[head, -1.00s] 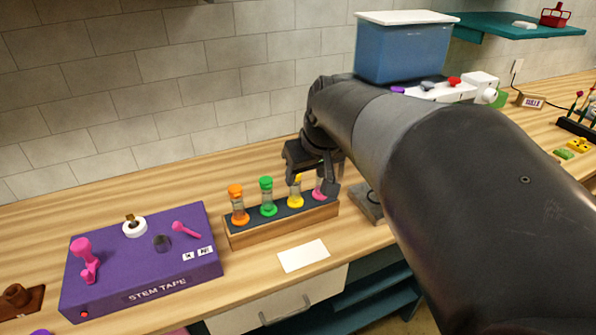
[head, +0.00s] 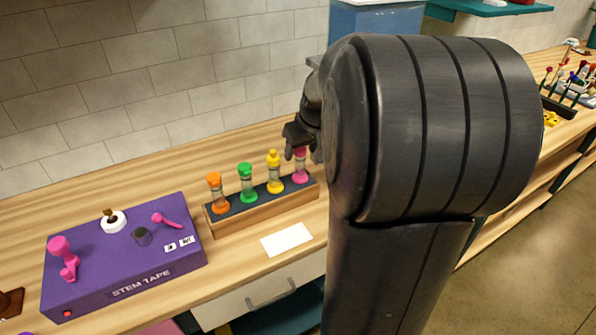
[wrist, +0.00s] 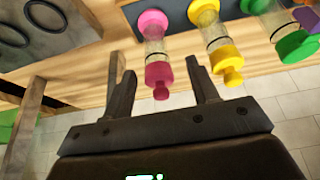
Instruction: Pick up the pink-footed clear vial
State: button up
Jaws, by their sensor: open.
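The pink-footed clear vial (head: 300,168) stands upright at the right end of a wooden rack with a dark top (head: 246,219). It has a pink cap, and my gripper partly covers it in the head view. In the wrist view the vial (wrist: 155,47) lies in line with the gap between the fingers, its pink cap nearest to me. My gripper (wrist: 158,68) is open, with a finger on each side of the cap and nothing gripped. In the head view my gripper (head: 301,140) is at the vial's top, partly hidden by my arm.
Yellow (head: 274,172), green (head: 247,183) and orange (head: 217,194) vials stand in the same rack, the yellow one closest. A purple stem tape box (head: 125,260) is at the left. A white card (head: 287,240) lies in front. A tiled wall rises behind.

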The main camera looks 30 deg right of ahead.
aim_at(300, 166)
jog(key=x, duration=0.4)
jog(key=shift+w+d, duration=0.15)
jog(key=shift+w, duration=0.15)
grip_shut()
dwell(0.3)
